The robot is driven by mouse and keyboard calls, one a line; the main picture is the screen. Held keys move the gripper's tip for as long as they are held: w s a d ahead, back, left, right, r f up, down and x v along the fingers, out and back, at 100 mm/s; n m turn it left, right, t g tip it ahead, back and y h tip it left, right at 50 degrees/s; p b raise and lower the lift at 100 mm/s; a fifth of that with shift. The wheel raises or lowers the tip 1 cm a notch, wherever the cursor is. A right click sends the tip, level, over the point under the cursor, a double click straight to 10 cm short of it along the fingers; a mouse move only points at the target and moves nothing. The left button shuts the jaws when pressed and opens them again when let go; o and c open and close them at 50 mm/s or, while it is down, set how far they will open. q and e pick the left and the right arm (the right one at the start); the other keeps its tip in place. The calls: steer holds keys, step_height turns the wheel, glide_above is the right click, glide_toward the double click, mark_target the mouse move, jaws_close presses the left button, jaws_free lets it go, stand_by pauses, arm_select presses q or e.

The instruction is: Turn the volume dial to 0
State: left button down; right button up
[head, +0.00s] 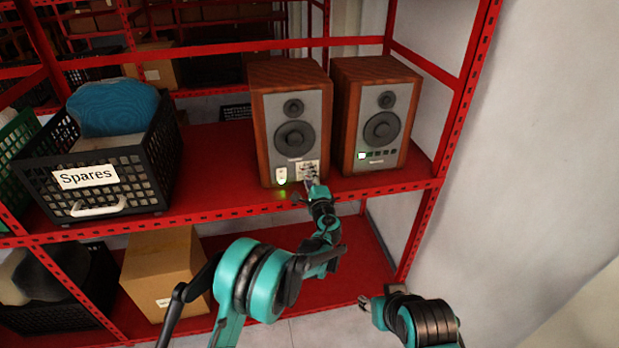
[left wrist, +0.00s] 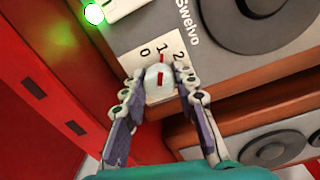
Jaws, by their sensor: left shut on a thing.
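The left speaker (head: 258,140), a wooden box with a grey front, stands on the red shelf. Its volume dial (left wrist: 158,82) is a small pale knob with a red mark, on a plate (left wrist: 170,48) numbered 0, 1 and 2. The red mark points about at 1. My left gripper (left wrist: 158,88) is shut on the dial, one finger on each side. In the head view my left gripper (head: 311,182) covers the dial. My right gripper (head: 368,305) is low and apart from the speakers; its fingers are too small to judge.
A second speaker (head: 346,112) stands close on the right. A green light (left wrist: 94,14) glows beside a switch on the left speaker. A black Spares crate (head: 150,180) stands left on the shelf; a cardboard box (head: 160,265) is below. Red shelf posts (head: 455,130) bound the right.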

arm_select(q)
steer(key=n, duration=0.4)
steer(key=shift+n+b, duration=0.4)
steer(key=shift+n, duration=1.3)
steer(key=shift+h, duration=0.3)
steer(key=c, duration=1.2)
jaws_free()
steer(key=shift+o, duration=0.2)
steer(key=s+d, duration=0.1)
steer(key=s, duration=1.1)
steer(key=shift+d, duration=0.15)
